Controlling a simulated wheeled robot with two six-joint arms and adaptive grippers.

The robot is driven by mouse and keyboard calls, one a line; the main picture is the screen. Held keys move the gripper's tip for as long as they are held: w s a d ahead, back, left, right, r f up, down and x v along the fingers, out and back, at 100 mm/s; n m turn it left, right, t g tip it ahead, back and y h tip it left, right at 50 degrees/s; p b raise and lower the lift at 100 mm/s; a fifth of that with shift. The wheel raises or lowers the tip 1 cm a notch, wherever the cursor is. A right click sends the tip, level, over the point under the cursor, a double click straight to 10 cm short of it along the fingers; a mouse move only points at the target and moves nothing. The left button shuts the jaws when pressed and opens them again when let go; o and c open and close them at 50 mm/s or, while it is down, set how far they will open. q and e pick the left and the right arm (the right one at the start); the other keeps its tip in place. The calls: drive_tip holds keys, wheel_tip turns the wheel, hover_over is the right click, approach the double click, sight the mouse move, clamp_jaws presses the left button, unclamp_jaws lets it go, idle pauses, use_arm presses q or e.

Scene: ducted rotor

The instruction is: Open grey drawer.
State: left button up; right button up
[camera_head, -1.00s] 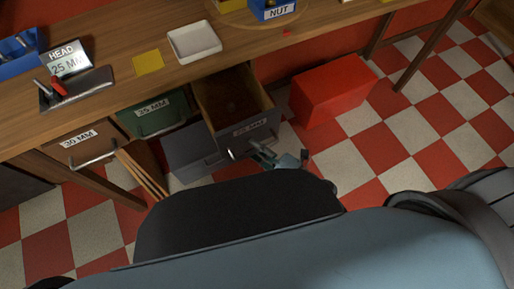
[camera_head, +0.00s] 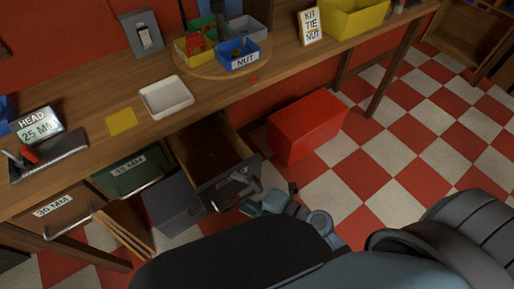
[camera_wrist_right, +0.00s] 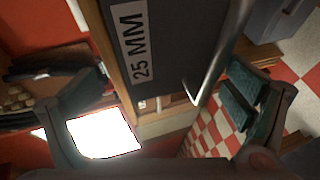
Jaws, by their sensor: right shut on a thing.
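The grey drawer (camera_head: 214,194) stands pulled out under the workbench, its wooden inside showing and looking empty. In the right wrist view its dark grey front (camera_wrist_right: 180,35) bears a 25 MM label, with a metal handle (camera_wrist_right: 213,62) beside it. My right gripper (camera_head: 254,198) is at the drawer front. My left gripper is not in view.
A green 35 MM drawer (camera_head: 132,172) and a brown 30 MM drawer (camera_head: 55,207) are to the left. A red box (camera_head: 305,128) stands on the checkered floor to the right. The workbench (camera_head: 90,100) carries a white tray (camera_head: 166,97) and bins.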

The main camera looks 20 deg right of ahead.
drive_tip(key=shift+w+r, duration=0.2)
drive_tip(key=shift+r, duration=0.3)
drive_tip(key=shift+s+d, duration=0.15)
drive_tip(key=shift+s, duration=0.05)
drive_tip(key=shift+c, duration=0.3)
drive_tip(key=v, duration=0.4)
drive_tip(key=shift+s+f, duration=0.2)
drive_tip(key=shift+s, duration=0.25)
drive_tip(key=c, duration=1)
drive_tip(key=shift+o, duration=0.2)
drive_tip(key=f+b+v, duration=0.1)
drive_tip(key=b+v, duration=0.1)
drive_tip(key=v, duration=0.9)
drive_tip(key=shift+s+d, duration=0.25)
drive_tip(key=shift+s, duration=0.2)
drive_tip(key=shift+f, duration=0.1)
